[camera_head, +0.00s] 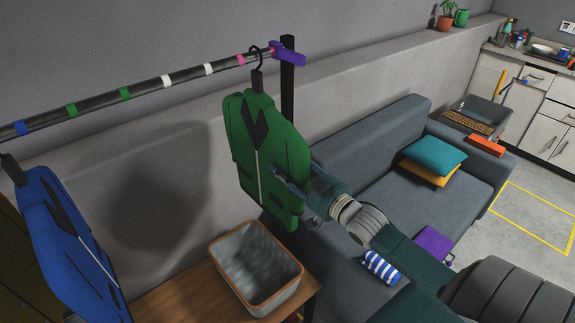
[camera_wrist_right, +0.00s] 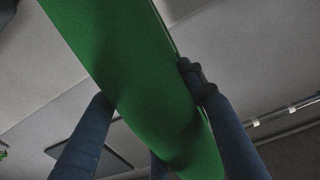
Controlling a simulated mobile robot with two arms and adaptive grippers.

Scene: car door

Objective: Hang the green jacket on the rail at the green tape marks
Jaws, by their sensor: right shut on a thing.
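The green jacket (camera_head: 262,150) hangs upright from a dark hanger, whose hook (camera_head: 257,54) overlaps the rail's right end by the pink mark. I cannot tell whether the hook rests on the rail. My right gripper (camera_head: 291,192) is shut on the jacket's right side; in the right wrist view the green cloth (camera_wrist_right: 135,70) passes between its fingers. The rail (camera_head: 148,86) runs across the upper left, with two green tape marks, one (camera_head: 125,93) nearer and one (camera_head: 71,110) further left. My left gripper is not in view.
A blue jacket (camera_head: 68,250) hangs at the far left. A purple end piece (camera_head: 289,57) sits on a black post. Below are a grey bin (camera_head: 246,265) on a wooden table (camera_head: 170,304) and a grey sofa (camera_head: 375,150). The stretch around the green marks is clear.

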